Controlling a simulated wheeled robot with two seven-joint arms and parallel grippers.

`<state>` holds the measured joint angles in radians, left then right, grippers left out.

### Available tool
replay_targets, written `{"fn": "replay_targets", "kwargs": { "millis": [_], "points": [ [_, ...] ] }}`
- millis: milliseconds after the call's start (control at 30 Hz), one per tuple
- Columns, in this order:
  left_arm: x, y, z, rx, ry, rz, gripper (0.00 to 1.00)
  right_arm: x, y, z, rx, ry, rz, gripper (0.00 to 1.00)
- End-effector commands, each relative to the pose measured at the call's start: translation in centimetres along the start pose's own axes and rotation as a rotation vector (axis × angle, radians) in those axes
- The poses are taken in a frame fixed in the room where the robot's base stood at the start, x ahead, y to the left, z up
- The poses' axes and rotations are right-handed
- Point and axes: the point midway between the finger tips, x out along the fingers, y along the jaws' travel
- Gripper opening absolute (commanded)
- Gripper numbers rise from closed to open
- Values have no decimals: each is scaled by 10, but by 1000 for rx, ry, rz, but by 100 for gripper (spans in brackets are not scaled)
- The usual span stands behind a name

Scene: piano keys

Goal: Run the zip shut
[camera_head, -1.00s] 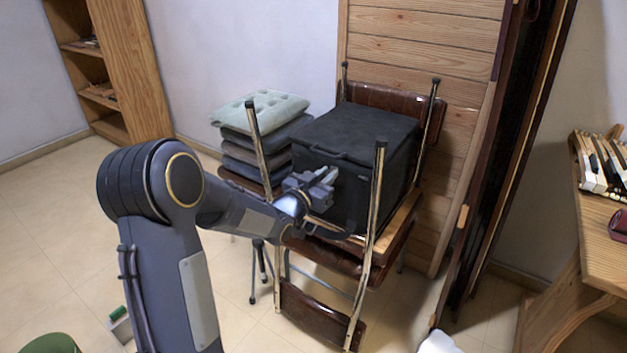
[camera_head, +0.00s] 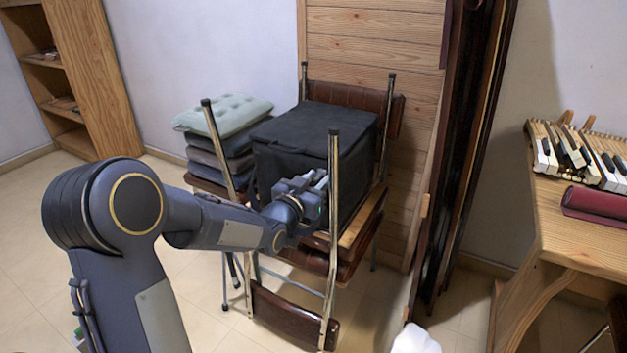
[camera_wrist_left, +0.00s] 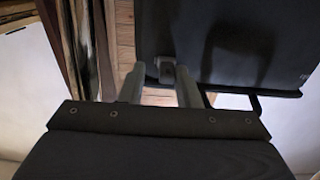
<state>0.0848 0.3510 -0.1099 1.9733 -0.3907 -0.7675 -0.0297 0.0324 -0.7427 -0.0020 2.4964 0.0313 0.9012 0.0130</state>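A black box-shaped fabric bag (camera_head: 318,128) stands on the upturned chairs. My left gripper (camera_head: 320,186) is at its front face, near the front right corner, with a chair leg close on the right. In the left wrist view, the bag (camera_wrist_left: 275,45) fills the upper right. The two fingers of my left gripper (camera_wrist_left: 161,86) are apart there. A small grey tab (camera_wrist_left: 167,70), perhaps the zip pull, shows between the fingertips near the bag's edge; I cannot tell whether they touch it. The zip line itself is not clear. My right gripper is not in view.
Brown chairs with metal legs (camera_head: 333,230) surround the bag; one leg rises before it. Stacked cushions (camera_head: 222,116) stand left. A wooden bench (camera_head: 570,225) with piano keys (camera_head: 570,150) and a red roll (camera_head: 597,206) is at right. Floor at left is open.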

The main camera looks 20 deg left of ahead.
Motion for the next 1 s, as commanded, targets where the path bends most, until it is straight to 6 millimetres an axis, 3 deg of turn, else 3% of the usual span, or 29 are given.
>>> {"fn": "replay_targets", "kwargs": {
  "millis": [367,800,1000],
  "points": [
    [-3,-2,-1,0,2,-5,37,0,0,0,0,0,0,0],
    [-68,-2,-1,0,2,-4,37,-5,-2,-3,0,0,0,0],
    [-78,0,0,0,1,-2,37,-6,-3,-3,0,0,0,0]
  ]
}}
